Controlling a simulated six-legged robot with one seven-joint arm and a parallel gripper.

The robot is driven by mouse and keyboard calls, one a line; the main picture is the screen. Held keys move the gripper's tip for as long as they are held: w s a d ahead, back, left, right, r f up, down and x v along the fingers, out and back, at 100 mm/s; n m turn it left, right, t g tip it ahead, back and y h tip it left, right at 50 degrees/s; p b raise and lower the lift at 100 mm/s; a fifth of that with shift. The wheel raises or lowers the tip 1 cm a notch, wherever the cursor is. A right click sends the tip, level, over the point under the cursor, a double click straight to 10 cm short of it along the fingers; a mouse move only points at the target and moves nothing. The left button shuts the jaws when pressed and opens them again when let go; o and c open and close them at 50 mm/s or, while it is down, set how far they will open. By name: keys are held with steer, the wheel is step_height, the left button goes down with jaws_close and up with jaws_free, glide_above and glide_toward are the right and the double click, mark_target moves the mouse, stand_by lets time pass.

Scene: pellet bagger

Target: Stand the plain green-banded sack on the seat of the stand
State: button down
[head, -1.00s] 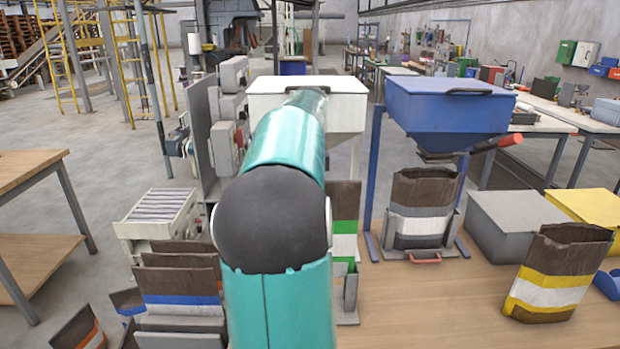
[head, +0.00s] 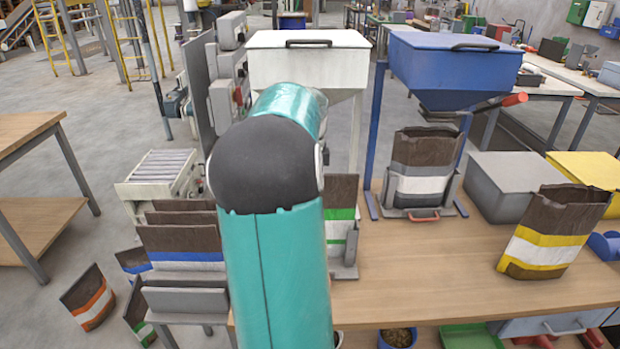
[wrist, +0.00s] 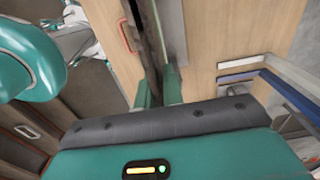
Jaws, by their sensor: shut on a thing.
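The green-banded sack (head: 342,190), brown with a white band edged in green, shows upright just right of my arm in the head view. Its left part is hidden by my arm. The grey stand (head: 345,271) is directly below it, partly hidden. I cannot tell whether the sack's bottom touches the seat. My gripper is hidden behind my arm in the head view. In the wrist view, my gripper (wrist: 158,92) is shut on the thin dark edge of the sack (wrist: 151,45), with one teal finger on each side.
A grey-banded sack (head: 424,165) stands below the blue hopper (head: 455,65). A yellow-banded sack (head: 550,235) stands at right by grey (head: 512,175) and yellow bins. Blue-banded sacks (head: 182,240) sit left of my arm. The wooden table (head: 420,270) is clear in the middle.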

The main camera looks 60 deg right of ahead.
steer(key=shift+f, duration=0.45)
steer(key=c, duration=1.5)
jaws_free()
steer(key=shift+o, duration=0.2)
